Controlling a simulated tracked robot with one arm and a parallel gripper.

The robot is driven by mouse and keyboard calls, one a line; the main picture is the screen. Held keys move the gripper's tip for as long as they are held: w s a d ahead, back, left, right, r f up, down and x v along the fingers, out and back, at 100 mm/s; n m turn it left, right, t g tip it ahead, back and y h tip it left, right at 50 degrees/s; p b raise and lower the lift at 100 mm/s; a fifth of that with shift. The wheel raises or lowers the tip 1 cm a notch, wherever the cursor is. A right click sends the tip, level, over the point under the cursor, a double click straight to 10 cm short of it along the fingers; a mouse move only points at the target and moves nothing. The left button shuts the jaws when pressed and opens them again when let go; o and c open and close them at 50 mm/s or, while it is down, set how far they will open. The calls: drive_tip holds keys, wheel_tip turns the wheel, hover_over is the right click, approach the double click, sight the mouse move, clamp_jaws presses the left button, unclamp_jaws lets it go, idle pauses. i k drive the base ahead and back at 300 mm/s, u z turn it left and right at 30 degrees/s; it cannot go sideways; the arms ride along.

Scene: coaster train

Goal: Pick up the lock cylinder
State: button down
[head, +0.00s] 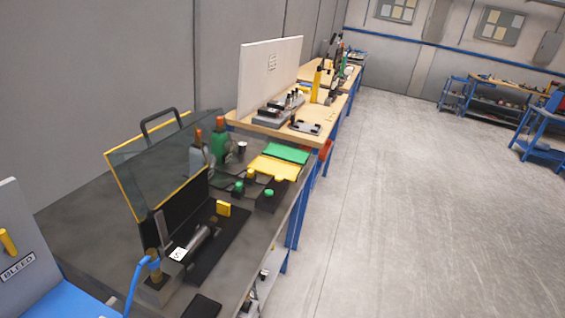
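I cannot pick out the lock cylinder for certain. A grey metal cylinder (201,239) lies tilted in a dark fixture on the near dark bench (85,205), beside a white label (178,254). A small dark upright cylinder with a light top (242,148) stands farther back, near the wooden bench. Both are small in the view, and I cannot tell whether either is a lock cylinder. My gripper is not in view.
A clear guard with a yellow edge (148,137) rises over the bench. Green and grey bottles (219,146), green and yellow mats (273,168) and green-topped blocks stand behind. A blue panel (68,300) is at lower left. The floor (420,220) at right is clear.

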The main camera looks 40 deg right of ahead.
sight(207, 228)
drive_tip(key=k, duration=1.2)
drive_tip(key=z, duration=0.5)
drive_tip(key=i, duration=0.35)
drive_tip(key=z, duration=0.7)
drive_tip(key=i, duration=1.25)
drive_tip(key=u, duration=0.3)
drive_tip(key=i, duration=1.25)
drive_tip(key=u, duration=0.9)
drive_tip(key=k, duration=0.75)
drive_tip(key=u, duration=0.2)
